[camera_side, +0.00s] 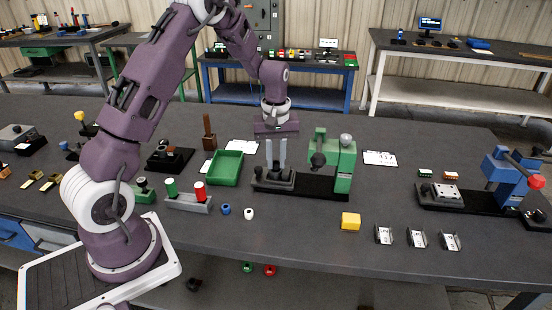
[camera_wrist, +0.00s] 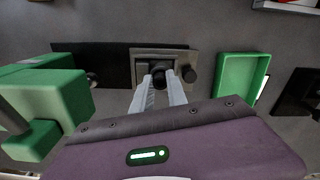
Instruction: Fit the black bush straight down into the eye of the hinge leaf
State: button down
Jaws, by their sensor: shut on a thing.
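My gripper (camera_side: 276,167) points straight down over the grey fixture at the left end of the green press's base. In the wrist view its fingertips (camera_wrist: 158,78) are shut on the small dark bush (camera_wrist: 159,75). The bush is over or at the grey plate (camera_wrist: 145,62), which I take to carry the hinge leaf; the plate also shows in the side view (camera_side: 274,182). The leaf's eye is hidden by the bush and fingers, so I cannot tell whether the bush is in it.
The green press (camera_side: 345,168) stands close right of my gripper. A green tray (camera_side: 226,168) lies to the left. A blue bush (camera_side: 226,209), a white bush (camera_side: 249,214) and a yellow block (camera_side: 350,220) lie in front. A blue press (camera_side: 506,175) is far right.

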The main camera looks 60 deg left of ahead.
jog(key=shift+f, duration=0.3)
jog(key=shift+r, duration=0.15)
jog(key=shift+r, duration=0.3)
jog(key=shift+a, duration=0.15)
jog(key=shift+f, duration=0.45)
dwell(1.1)
jog(key=shift+r, duration=0.45)
jog(key=c, duration=1.2)
grip_release()
jog(key=shift+c, duration=0.2)
